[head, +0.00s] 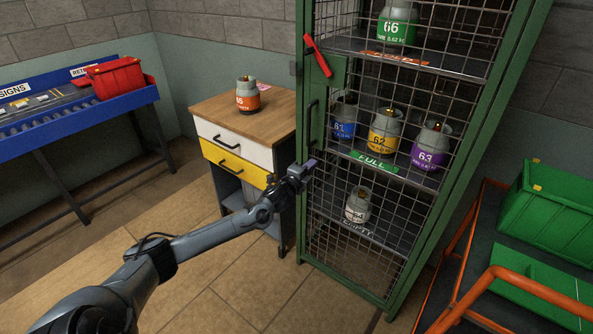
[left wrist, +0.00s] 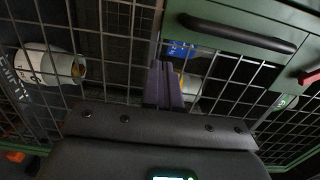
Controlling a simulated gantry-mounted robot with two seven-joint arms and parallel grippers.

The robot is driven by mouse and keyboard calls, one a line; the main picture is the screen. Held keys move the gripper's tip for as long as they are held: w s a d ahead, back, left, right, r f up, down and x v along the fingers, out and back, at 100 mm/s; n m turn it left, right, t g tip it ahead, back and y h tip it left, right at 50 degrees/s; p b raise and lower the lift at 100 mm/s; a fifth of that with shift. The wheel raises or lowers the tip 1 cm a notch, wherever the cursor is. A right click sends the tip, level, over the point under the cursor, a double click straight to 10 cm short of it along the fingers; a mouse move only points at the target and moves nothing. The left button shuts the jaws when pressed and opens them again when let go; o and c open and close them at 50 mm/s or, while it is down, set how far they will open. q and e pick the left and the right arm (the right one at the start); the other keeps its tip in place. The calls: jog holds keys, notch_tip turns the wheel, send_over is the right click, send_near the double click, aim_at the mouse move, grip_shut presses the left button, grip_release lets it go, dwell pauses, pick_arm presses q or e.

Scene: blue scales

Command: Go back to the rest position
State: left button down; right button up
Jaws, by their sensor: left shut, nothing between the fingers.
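My left arm reaches in from the left in the head view. My left gripper (head: 304,168) is shut and empty, in front of the left edge of the green cage cabinet (head: 470,120), below its handle. In the left wrist view its dark fingers (left wrist: 163,85) are together before the wire mesh, with the cabinet's black handle (left wrist: 238,34) above right. I cannot tell whether they touch the mesh. The cabinet door looks closed, with a red lever (head: 317,56) at its upper left. My right gripper is not in view.
Gas cylinders stand on the cabinet shelves, including a yellow-banded one (head: 384,132). An orange-banded cylinder (head: 248,97) stands on the wooden-topped drawer unit (head: 208,108). A blue conveyor table (head: 100,104) is at left. Green crates (head: 550,212) and an orange rail (head: 465,262) are at right.

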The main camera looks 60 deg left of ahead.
pick_arm(q)
jog(key=shift+p+v, duration=1.1)
jog(key=shift+v, duration=1.75)
